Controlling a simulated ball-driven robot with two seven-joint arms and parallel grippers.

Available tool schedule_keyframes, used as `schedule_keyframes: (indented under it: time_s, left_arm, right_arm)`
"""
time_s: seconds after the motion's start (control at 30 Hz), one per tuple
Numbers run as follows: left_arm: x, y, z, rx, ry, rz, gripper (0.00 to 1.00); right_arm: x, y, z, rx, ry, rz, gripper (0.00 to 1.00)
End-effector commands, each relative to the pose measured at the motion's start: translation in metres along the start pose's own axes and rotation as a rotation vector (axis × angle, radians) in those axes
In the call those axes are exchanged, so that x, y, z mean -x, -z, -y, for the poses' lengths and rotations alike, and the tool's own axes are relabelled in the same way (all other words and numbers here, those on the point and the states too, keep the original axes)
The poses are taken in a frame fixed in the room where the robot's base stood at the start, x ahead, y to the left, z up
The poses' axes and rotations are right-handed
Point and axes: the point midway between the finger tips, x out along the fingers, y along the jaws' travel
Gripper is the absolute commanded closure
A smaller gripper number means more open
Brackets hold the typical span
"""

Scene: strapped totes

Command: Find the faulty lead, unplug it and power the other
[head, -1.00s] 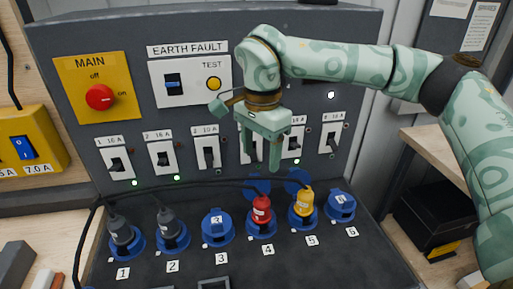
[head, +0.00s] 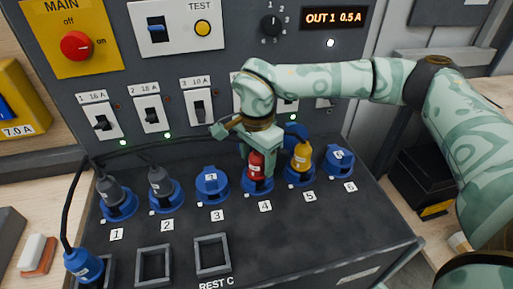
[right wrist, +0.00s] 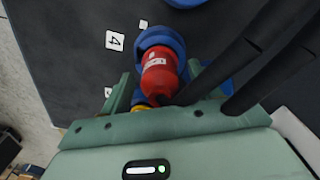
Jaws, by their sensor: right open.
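My right gripper (head: 258,165) is open around the red plug (head: 257,164) in socket 4 of the panel. In the right wrist view the red plug (right wrist: 160,75) lies between its fingers (right wrist: 157,85). A yellow plug (head: 301,158) sits in socket 5. Grey plugs sit in socket 1 (head: 109,191) and socket 2 (head: 160,181). Socket 3 (head: 212,186) and socket 6 (head: 339,161) have their blue lids closed. Green lamps glow below breakers 1, 2 and 5. Breaker 4 is mostly hidden by my gripper. My left gripper is not in view.
A display (head: 334,18) reads OUT 1 0.5 A beside a selector knob (head: 271,25). The red MAIN switch (head: 77,46) is upper left. A blue plug (head: 84,266) on a black cable is at front left. Empty rest frames (head: 212,256) stand beside it.

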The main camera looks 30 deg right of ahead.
Motion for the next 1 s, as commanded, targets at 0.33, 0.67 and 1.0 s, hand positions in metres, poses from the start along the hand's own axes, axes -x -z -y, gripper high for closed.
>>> schedule_keyframes:
  time_s: [0.33,0.67,1.0]
  left_arm:
    - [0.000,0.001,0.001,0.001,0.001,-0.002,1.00]
    - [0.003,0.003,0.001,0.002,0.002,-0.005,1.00]
    - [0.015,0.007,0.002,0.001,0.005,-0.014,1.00]
  right_arm:
    - [-0.001,0.000,0.000,0.000,0.000,0.000,0.60]
    - [0.001,0.000,0.000,0.020,0.000,0.000,0.90]
    - [0.001,0.000,-0.001,0.141,0.000,0.001,0.90]
